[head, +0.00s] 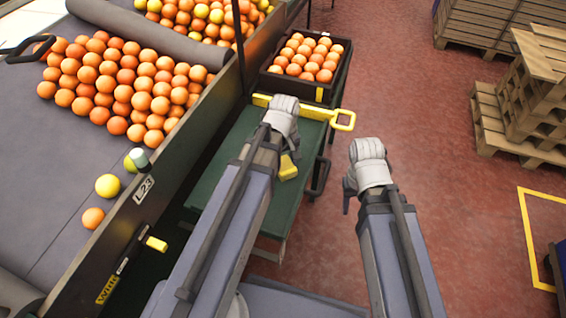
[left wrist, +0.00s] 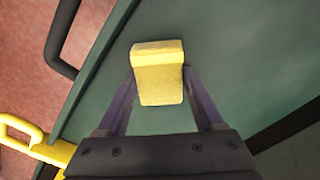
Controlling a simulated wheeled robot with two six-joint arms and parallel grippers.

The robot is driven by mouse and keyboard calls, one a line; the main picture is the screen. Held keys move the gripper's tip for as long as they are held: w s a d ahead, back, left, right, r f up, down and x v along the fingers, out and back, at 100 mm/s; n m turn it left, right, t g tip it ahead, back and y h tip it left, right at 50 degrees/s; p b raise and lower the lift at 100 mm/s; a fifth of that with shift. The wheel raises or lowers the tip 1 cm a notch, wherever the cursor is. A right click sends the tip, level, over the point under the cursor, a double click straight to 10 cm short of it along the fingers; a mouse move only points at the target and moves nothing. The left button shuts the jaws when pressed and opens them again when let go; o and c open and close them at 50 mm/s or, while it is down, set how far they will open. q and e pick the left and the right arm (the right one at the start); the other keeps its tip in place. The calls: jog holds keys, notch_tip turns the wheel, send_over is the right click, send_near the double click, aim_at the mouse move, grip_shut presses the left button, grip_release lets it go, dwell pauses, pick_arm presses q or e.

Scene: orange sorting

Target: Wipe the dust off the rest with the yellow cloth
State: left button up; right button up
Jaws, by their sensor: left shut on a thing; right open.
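The yellow cloth (left wrist: 158,80) is a small folded block between the two fingers of my left gripper (left wrist: 158,92). It also shows in the head view (head: 288,168), below my left wrist. My left gripper (head: 286,154) is shut on it, over the green flat top (head: 226,158) that looks like the rest. That green surface also fills much of the left wrist view (left wrist: 235,45). I cannot tell whether the cloth touches it, and I make out no clear dust. My right gripper (head: 348,192) is open, right of the green top, mostly hidden by its own wrist.
A yellow bar with a loop handle (head: 343,120) lies across the far end of the green top. Behind it stands a black crate of oranges (head: 321,92). A belt of oranges (head: 30,150) runs along the left. Wooden pallets (head: 490,122) stand right; red floor between is clear.

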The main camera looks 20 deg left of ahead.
pick_arm(q)
jog(key=shift+r+p, duration=2.9)
jog(key=shift+r, duration=0.1)
jog(key=shift+r, duration=0.1)
jog(key=shift+r+p, duration=1.4)
jog(key=shift+p, duration=0.1)
